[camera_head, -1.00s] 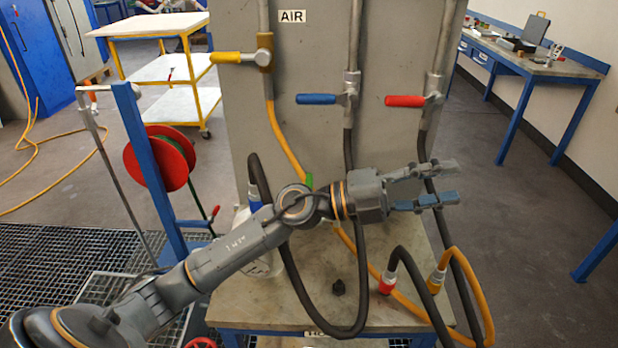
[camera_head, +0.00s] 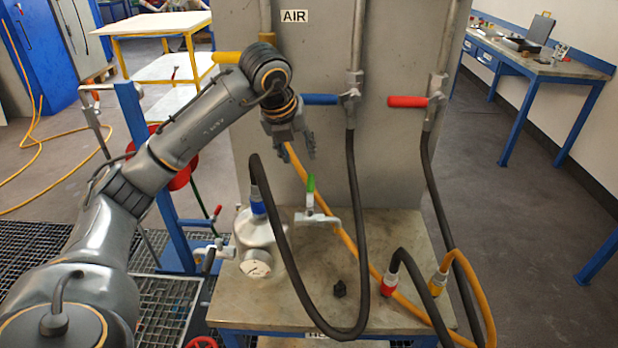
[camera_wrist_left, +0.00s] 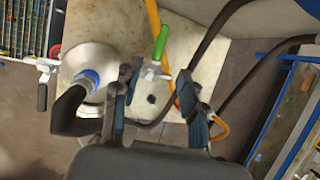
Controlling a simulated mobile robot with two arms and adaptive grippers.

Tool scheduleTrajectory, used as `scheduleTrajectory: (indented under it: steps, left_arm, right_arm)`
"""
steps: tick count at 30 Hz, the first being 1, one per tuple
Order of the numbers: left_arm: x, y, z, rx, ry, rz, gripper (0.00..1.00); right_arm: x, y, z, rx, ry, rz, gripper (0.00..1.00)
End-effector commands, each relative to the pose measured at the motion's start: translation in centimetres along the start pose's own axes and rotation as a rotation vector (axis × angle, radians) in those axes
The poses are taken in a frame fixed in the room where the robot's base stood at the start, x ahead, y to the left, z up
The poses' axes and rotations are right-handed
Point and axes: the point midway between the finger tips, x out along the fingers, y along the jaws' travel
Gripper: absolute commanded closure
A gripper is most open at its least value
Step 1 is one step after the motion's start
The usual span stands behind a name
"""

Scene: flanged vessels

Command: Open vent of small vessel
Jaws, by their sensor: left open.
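The small vessel (camera_head: 257,232) is a silvery pot standing at the left of the bench top. It has a blue coupling (camera_head: 257,204) with a black hose on top and a round gauge (camera_head: 257,265) in front. A valve with an upright green handle (camera_head: 311,190) is at its right. A valve with a dark handle (camera_head: 209,262) is at its left. My left gripper (camera_head: 300,156) is open, empty and pointing down, above the green handle and apart from it. In the left wrist view, the green handle (camera_wrist_left: 161,42) shows beyond the gap between the open fingers (camera_wrist_left: 157,74).
A grey panel behind carries yellow (camera_head: 228,57), blue (camera_head: 320,99) and red (camera_head: 406,102) valve handles. Black and orange hoses loop over the bench top (camera_head: 395,232). A red-collared coupling (camera_head: 388,284) and a small black knob (camera_head: 339,289) are at the front.

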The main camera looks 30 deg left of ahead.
Motion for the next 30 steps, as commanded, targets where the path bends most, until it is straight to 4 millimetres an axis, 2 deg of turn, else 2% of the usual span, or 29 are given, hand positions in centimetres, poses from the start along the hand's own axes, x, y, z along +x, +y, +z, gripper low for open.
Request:
scheduleTrajectory:
  steps: [9,15,21,30]
  left_arm:
    - [6.8,-0.1,-0.2,0.003,0.006,0.0,0.58]
    - [10.1,-0.1,-0.1,0.002,0.003,-0.002,0.58]
    - [11.7,-0.1,-0.1,0.004,0.002,-0.002,0.58]
    - [11.9,-0.1,-0.1,0.004,0.001,-0.003,0.58]
  right_arm:
    - [-1.4,-0.2,-0.2,0.001,0.001,-0.002,0.39]
    - [-2.1,-0.4,-0.3,0.002,0.002,-0.005,0.39]
    - [-2.3,-0.3,-0.3,0.003,0.001,-0.004,0.39]
    - [-2.3,-0.3,-0.3,0.002,0.001,-0.004,0.39]
